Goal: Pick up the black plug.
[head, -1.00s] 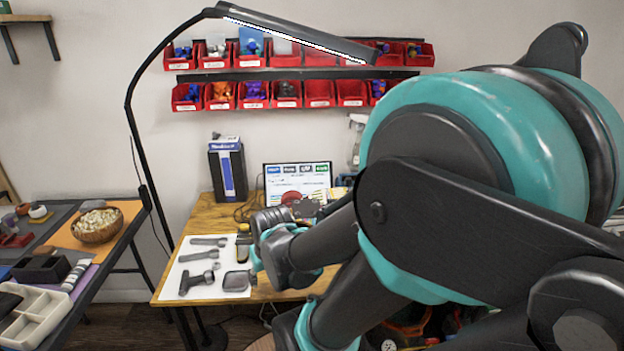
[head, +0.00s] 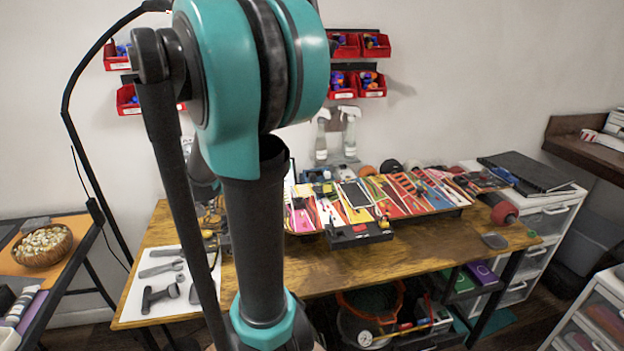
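I cannot make out the black plug for certain in the head view; it may be too small or hidden behind my arm. The wooden workbench (head: 380,270) is in the middle. A tray of colourful tools and parts (head: 400,192) lies along its back, with a small black box (head: 358,235) at its front edge. My arm stands large in front of the bench's left part and hides some of it. My gripper does not show clearly, so I cannot see its fingers or whether it holds anything.
A white mat with grey tools (head: 165,285) lies at the bench's left end. Two spray bottles (head: 348,135) stand at the back. Drawers (head: 530,235) stand at the right, and a side table with a bowl (head: 42,246) at the left. The bench's front middle is clear.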

